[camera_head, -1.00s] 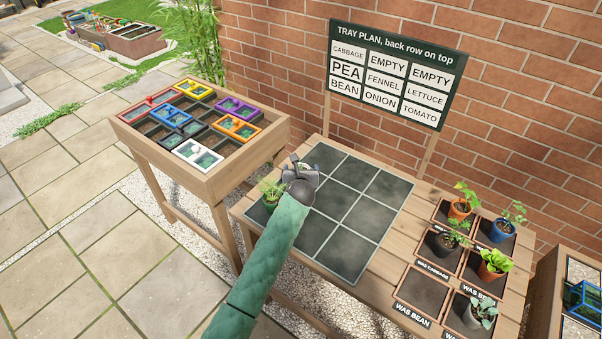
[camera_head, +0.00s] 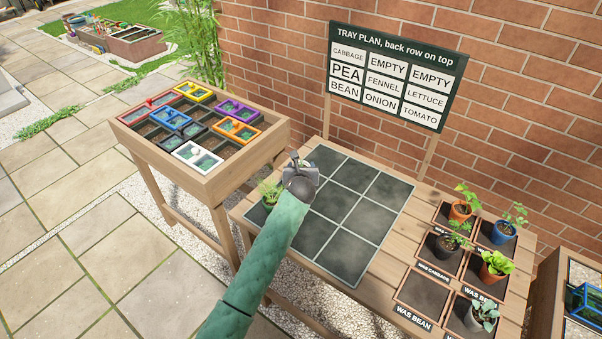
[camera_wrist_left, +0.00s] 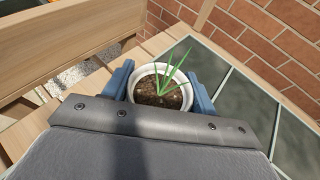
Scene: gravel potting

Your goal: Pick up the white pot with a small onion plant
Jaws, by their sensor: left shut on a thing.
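The white pot (camera_wrist_left: 138,90) with a small onion plant (camera_wrist_left: 172,72) shows in the left wrist view, with brown soil and thin upright green leaves. My left gripper (camera_wrist_left: 160,92) has a blue finger on each side of the pot and is shut on it. My right gripper is not in view.
A wooden planter table (camera_head: 205,180) with coloured frames stands close on the left. The tray plan sign (camera_head: 396,75) stands at the back before the brick wall (camera_head: 520,100).

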